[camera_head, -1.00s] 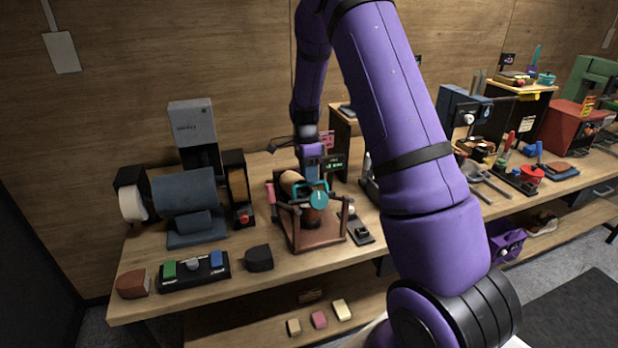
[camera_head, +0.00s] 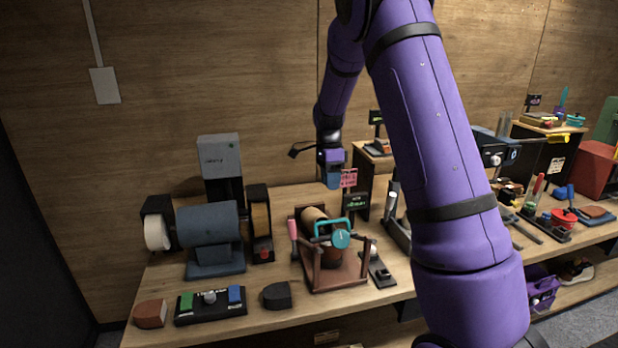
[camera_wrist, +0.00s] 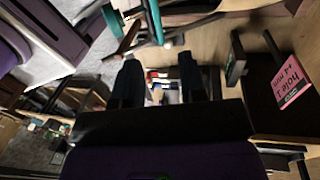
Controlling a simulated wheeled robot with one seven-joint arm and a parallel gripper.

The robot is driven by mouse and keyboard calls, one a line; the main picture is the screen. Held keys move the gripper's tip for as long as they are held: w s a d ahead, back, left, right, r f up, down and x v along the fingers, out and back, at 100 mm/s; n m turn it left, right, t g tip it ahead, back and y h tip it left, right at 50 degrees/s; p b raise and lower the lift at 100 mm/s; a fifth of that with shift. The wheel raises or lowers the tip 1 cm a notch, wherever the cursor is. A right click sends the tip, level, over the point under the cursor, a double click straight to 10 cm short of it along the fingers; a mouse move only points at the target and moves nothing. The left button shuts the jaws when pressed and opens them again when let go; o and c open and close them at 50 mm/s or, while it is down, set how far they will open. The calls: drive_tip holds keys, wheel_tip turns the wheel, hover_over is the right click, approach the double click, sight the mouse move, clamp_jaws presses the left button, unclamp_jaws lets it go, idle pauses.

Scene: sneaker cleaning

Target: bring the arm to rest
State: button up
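My purple arm spans the head view from the top down to the lower right. My gripper (camera_head: 333,180) hangs in the air above the workbench, over the back of a brown wooden stand with a teal clamp (camera_head: 340,237). It looks small there and its fingers are hard to make out. In the wrist view the two dark fingers of my gripper (camera_wrist: 158,75) stand apart with nothing held between them. A pink tag (camera_wrist: 290,82) shows at the right of that view.
A blue-grey machine (camera_head: 210,235) stands left of the wooden stand. A block with green and blue buttons (camera_head: 210,304) lies at the bench front. A pink sign (camera_head: 348,178) is close beside my gripper. Tools and a red box (camera_head: 597,165) stand farther right.

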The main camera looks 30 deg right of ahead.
drive_tip(key=s+a+r+n+t, duration=0.2)
drive_tip(key=s+a+r+n, duration=0.25)
drive_tip(key=s+r, duration=0.3)
drive_tip(key=s+a+r+n+t, duration=0.2)
drive_tip(key=s+a+r+n, duration=0.3)
drive_tip(key=r, duration=0.3)
drive_tip(key=s+a+r+n+t, duration=0.1)
drive_tip(key=s+a+n, duration=0.2)
drive_tip(key=s+n, duration=0.3)
drive_tip(key=s+a+r+n+t, duration=0.2)
drive_tip(key=s+n, duration=0.3)
drive_tip(key=s, duration=1)
drive_tip(key=shift+a+r+n+h, duration=0.25)
drive_tip(key=shift+a+n+h, duration=0.05)
drive_tip(key=shift+a+n, duration=0.1)
idle(0.4)
